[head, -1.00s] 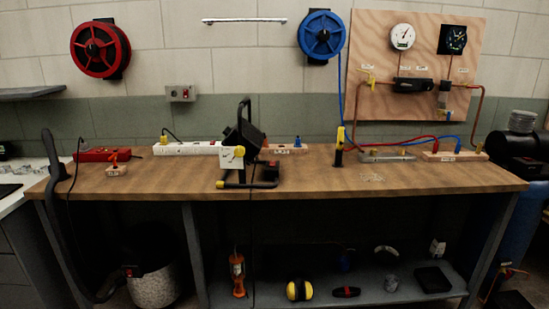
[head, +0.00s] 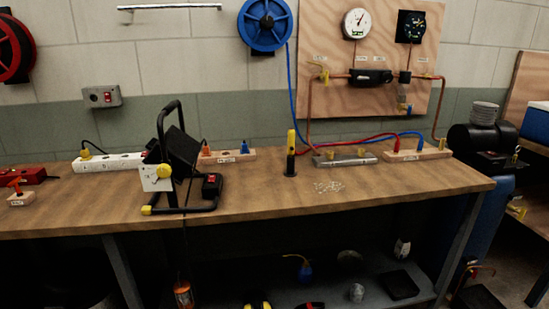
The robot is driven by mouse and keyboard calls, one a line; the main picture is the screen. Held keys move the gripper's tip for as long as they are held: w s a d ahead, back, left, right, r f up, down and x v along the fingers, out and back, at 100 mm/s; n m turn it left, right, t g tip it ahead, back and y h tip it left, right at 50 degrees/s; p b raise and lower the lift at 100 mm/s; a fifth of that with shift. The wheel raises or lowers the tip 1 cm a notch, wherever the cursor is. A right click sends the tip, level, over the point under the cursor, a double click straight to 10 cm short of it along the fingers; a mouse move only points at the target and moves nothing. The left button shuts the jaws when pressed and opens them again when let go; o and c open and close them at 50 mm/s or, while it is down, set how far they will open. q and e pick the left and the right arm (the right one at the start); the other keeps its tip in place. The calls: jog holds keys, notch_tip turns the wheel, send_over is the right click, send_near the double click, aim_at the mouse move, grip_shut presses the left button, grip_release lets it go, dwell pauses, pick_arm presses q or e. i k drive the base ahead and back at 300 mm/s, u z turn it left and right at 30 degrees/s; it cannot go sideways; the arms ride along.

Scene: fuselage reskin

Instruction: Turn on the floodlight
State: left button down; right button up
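The floodlight (head: 182,152) stands on the wooden workbench, left of the middle in the head view. It has a black tube frame, a dark lamp head tilted to one side and a white plate with a yellow knob on its left. A small black box with a red part, perhaps its switch (head: 212,181), sits at the right of its base. The lamp face shows no light. A cable runs down from it over the bench's front edge. Neither of my grippers is in view.
The workbench (head: 270,205) has clear room in front right of the floodlight. A white power strip (head: 110,162) lies behind left, with a yellow plug in it. A black and yellow upright tool (head: 291,152) and a gauge board (head: 370,60) are to the right. A shelf runs below.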

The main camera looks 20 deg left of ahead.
aim_at(211, 180)
jog(key=u, duration=0.05)
jog(key=i, duration=1.25)
jog(key=u, duration=0.6)
